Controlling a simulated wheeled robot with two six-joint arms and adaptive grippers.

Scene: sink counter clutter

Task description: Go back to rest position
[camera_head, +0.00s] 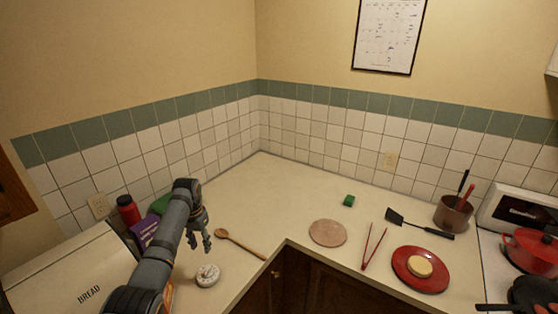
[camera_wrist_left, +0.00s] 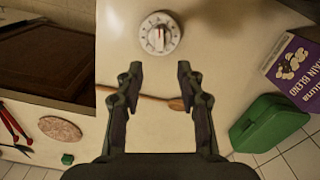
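My left arm comes in from the left in the head view. Its gripper (camera_head: 205,240) hangs above the counter (camera_head: 272,190), between the wooden spoon and the bread box. In the left wrist view the gripper (camera_wrist_left: 158,85) has its two fingers wide apart with nothing between them. A white round kitchen timer (camera_head: 207,275) stands on the counter in front of the gripper, and it also shows in the wrist view (camera_wrist_left: 159,33), beyond the fingertips. My right gripper is not seen in either view.
A wooden spoon (camera_head: 240,243) lies right of the gripper. A bread box (camera_head: 65,280), red bottle (camera_head: 128,210) and purple package (camera_head: 145,228) crowd the left. A green box (camera_wrist_left: 268,123) is close by. A pink disc (camera_head: 327,232), red tongs (camera_head: 373,246) and red plate (camera_head: 420,279) lie further right.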

